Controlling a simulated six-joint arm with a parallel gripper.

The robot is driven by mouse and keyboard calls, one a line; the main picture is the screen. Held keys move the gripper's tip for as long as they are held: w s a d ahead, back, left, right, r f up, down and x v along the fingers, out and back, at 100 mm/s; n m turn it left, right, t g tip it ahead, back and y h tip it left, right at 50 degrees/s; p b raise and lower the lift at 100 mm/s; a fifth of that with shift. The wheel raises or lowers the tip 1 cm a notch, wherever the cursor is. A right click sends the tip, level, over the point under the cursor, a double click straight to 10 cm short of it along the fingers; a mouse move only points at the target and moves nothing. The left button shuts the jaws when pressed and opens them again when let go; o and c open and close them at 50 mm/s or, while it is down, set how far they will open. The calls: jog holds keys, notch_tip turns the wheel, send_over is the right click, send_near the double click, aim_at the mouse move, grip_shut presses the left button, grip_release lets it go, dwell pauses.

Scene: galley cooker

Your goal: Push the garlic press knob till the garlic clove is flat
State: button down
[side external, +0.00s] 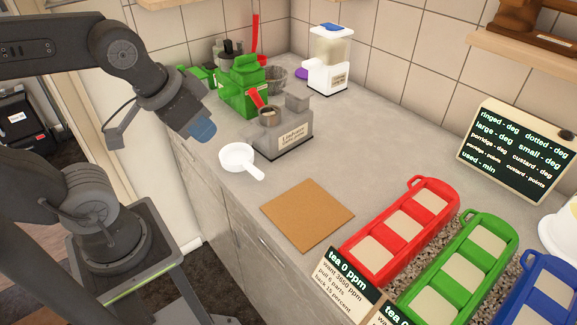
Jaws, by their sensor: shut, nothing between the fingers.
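My gripper (202,131) is shut and empty, with a bluish tip. It hangs in the air in front of the counter, to the left of the appliances and above the white pan. I cannot make out the garlic press, its knob or a garlic clove for certain. A grey appliance (287,137) with a small cup on top, a red handle and a paper label stands on the counter right of my gripper. A green appliance (243,88) stands behind it. My gripper is apart from both.
A small white pan (237,154) sits near the counter edge. A brown board (308,214) lies in front. Red (402,230) and green (458,269) trays stand at right, near a black sign (520,145). A white dispenser (330,60) stands behind. The middle of the counter (360,150) is clear.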

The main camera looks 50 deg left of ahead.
notch_tip(320, 180, up, 8)
jog(key=g, duration=0.2)
send_over(298, 91)
jog(key=s, duration=0.4)
jog(key=shift+w, duration=0.2)
jog(key=shift+f, duration=0.1)
jog(key=x, duration=0.8)
jog(key=s+x, duration=0.1)
jog(key=x, duration=0.3)
jog(key=shift+f, duration=1)
